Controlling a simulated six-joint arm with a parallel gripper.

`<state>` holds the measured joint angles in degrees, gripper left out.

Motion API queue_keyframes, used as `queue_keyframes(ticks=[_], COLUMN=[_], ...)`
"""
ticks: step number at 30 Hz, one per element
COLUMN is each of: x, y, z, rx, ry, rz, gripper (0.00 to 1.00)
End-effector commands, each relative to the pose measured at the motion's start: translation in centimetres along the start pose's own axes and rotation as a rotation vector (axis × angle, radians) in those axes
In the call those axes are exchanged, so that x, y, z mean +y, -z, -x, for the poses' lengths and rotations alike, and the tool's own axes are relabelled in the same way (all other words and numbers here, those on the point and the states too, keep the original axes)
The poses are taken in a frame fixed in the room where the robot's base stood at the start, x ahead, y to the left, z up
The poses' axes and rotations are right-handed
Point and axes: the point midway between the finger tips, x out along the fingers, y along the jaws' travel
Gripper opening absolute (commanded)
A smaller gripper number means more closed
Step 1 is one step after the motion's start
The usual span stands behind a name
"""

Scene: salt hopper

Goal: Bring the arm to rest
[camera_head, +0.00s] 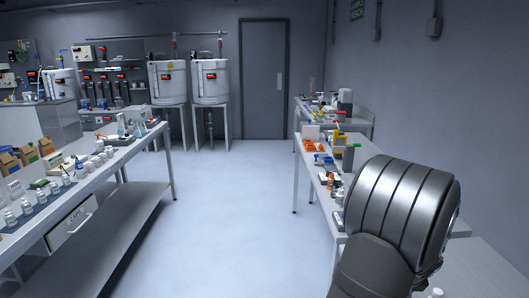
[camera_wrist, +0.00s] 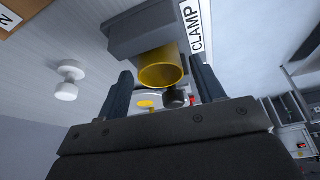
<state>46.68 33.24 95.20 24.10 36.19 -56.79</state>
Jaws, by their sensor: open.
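In the wrist view my gripper (camera_wrist: 160,68) has its two dark fingers spread wide apart, with nothing held between them. Beyond the fingers is a dark grey block (camera_wrist: 145,30) with a yellow ring or cup (camera_wrist: 163,70) on it, beside a white label (camera_wrist: 192,25) reading CLAMP. I cannot tell the distance from the fingers to the ring. A small dark round-topped piece (camera_wrist: 175,98) shows below the ring, near the right finger. In the head view my arm's large metallic link fills the lower right; the gripper itself does not show there.
A white knob-like piece (camera_wrist: 69,82) stands left of the fingers. In the head view a bench (camera_head: 330,205) with small equipment runs beside my arm. A left bench (camera_head: 60,215) carries bottles and boxes. The floor (camera_head: 225,210) between is clear, up to a grey door (camera_head: 263,80).

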Motion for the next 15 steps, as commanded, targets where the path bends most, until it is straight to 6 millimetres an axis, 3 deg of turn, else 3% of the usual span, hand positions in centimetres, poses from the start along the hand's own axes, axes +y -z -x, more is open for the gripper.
queue_keyframes(ticks=[5,9,15], x=[-0.1,0.0,0.0], y=[-0.2,0.7,1.0], z=[-2.9,-0.7,0.2], rx=[-0.002,0.004,0.001], ry=[0.001,-0.002,-0.001], rz=[0.000,0.002,0.001], gripper=[0.62,0.62,0.62])
